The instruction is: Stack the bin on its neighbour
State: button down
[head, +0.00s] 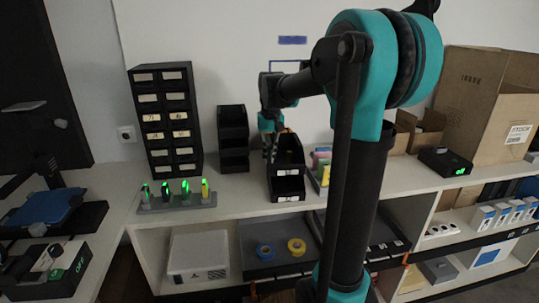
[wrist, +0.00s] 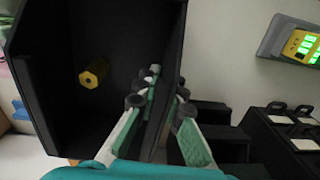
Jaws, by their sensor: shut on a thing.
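My gripper (wrist: 168,85) is shut on the side wall of a black open bin (wrist: 120,30) in the wrist view, one finger on each side of the wall. A yellow hexagonal piece (wrist: 94,72) lies inside this bin. In the head view my gripper (head: 271,146) is at the left wall of the held bin (head: 288,172), which is upright with a white label on its front. Another black bin (head: 288,198) with a white label is directly below it. I cannot tell whether the two touch.
A stack of black bins (head: 233,140) stands to the left, near a tall labelled drawer cabinet (head: 165,120). A grey rack (head: 178,203) with green-lit items is in front of the cabinet. Colourful items (head: 322,168) stand close on the right. Cartons (head: 490,100) are farther right.

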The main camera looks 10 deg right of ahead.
jog(key=shift+f, duration=0.4)
jog(key=c, duration=1.6)
grip_release()
jog(key=shift+o, duration=0.2)
jog(key=shift+r, duration=0.1)
jog(key=r, duration=1.2)
jog(key=shift+d, duration=0.2)
